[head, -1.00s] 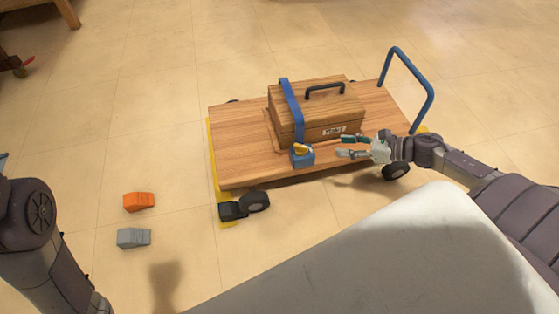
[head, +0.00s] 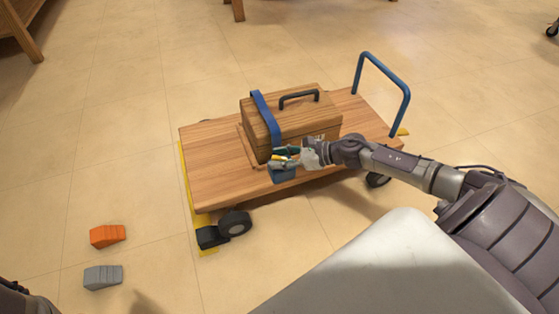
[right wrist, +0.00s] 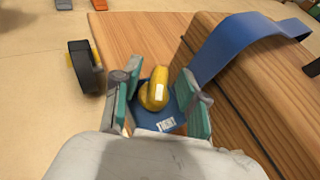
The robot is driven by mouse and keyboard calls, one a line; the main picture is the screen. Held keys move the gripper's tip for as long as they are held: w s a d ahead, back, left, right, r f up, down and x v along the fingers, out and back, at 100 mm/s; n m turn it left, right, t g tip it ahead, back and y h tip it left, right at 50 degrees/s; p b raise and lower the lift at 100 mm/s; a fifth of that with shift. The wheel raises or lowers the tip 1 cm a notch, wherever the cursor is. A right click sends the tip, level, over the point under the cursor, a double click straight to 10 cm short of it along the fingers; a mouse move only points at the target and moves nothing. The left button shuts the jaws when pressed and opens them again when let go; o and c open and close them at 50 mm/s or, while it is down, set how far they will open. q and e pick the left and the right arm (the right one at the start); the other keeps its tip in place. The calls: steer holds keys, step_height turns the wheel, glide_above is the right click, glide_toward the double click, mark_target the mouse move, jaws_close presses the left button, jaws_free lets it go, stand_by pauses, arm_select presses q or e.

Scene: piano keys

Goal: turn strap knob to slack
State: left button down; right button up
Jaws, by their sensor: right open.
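The yellow strap knob (right wrist: 154,90) sits on top of a small blue block (head: 283,176) at the near side of a wooden box (head: 318,108). A blue strap (head: 266,118) runs over the box and also shows in the right wrist view (right wrist: 238,42). My right gripper (head: 285,158) is at the knob. In the right wrist view its teal-padded fingers are open, one on each side of the knob, with gaps visible. The fingers hide most of the knob in the head view. My left gripper is out of view.
The box stands on a wooden cart deck (head: 205,155) with a blue push handle (head: 405,100). A black chock (head: 211,237) is by the near-left wheel (head: 235,222). An orange block (head: 107,236) and a grey block (head: 103,277) lie on clear floor at left.

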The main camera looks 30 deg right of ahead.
jaws_close()
stand_by(0.3)
